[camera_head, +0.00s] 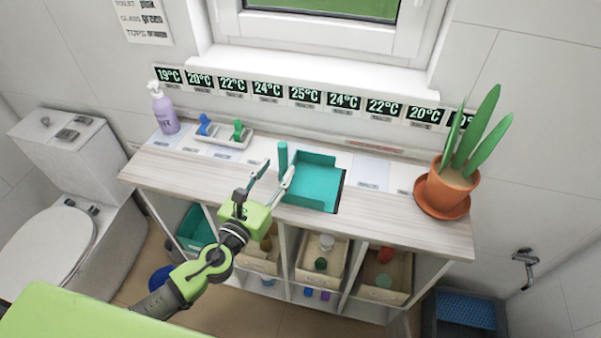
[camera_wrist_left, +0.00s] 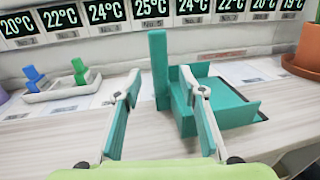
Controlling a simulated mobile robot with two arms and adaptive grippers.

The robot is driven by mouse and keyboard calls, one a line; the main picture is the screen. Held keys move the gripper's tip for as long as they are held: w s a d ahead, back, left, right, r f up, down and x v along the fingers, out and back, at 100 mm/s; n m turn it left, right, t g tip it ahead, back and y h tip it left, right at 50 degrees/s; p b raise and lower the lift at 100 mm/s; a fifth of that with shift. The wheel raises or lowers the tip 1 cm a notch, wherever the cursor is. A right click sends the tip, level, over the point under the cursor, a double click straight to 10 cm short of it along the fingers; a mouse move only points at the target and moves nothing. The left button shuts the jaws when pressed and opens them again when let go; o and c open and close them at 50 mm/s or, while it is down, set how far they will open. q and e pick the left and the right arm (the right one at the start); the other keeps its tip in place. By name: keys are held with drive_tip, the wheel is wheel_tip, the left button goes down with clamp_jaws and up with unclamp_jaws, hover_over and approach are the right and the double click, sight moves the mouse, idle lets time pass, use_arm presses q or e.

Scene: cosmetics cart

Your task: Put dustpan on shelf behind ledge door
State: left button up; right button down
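The teal dustpan (camera_head: 315,188) lies on the wooden cart top with its open tray to the right and its post-like handle (camera_head: 282,157) upright at the left. In the left wrist view the dustpan (camera_wrist_left: 225,112) is ahead, slightly right, and its handle (camera_wrist_left: 159,68) shows between the fingers. My left gripper (camera_head: 277,167) is open, its two fingers apart, just in front of the handle. I cannot tell whether a finger touches the dustpan. My right gripper is not in view. I cannot make out a ledge door for certain.
A white tray (camera_head: 221,139) with blue and green items and a purple pump bottle (camera_head: 163,110) stand left. A potted plant (camera_head: 447,192) stands at the right end. Shelf compartments with bins (camera_head: 321,262) are below the top. Bare wood (camera_head: 390,215) lies right of the dustpan.

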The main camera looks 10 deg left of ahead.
sight(281, 163)
use_arm(q)
drive_tip(key=w, duration=0.2)
drive_tip(key=w+p, duration=0.1)
drive_tip(key=w, duration=0.1)
drive_tip(key=shift+d+r, duration=0.1)
drive_tip(key=shift+d, duration=0.3)
drive_tip(key=shift+w, duration=0.3)
drive_tip(key=shift+s, duration=0.1)
drive_tip(key=shift+c, duration=0.3)
clamp_jaws()
